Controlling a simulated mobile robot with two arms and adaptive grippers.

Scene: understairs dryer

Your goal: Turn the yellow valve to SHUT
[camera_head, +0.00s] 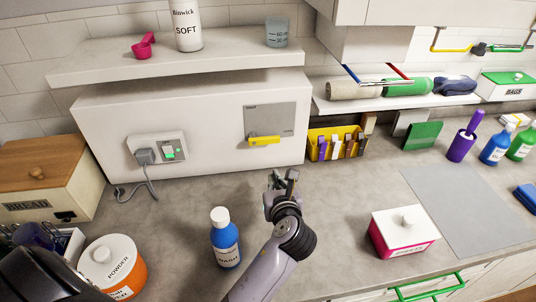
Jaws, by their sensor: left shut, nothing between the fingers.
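The yellow valve (264,140) is a lever on a grey plate (270,117) on the front of the white box. Its handle lies roughly level in the picture, along the lower part of the plate. The plate's lettering is too small to read. My left gripper (283,180) is in front of the box, below and a little right of the valve, clear of it. Its fingers point toward the box; they are shut and empty. My right gripper is not in view.
A socket with a grey plug (145,156) and cord is left of the valve. A blue wash bottle (225,240) stands left of my arm. A yellow bin (335,145) of pegs is right of the valve. A shelf (180,62) overhangs the box. Bare counter surrounds my gripper.

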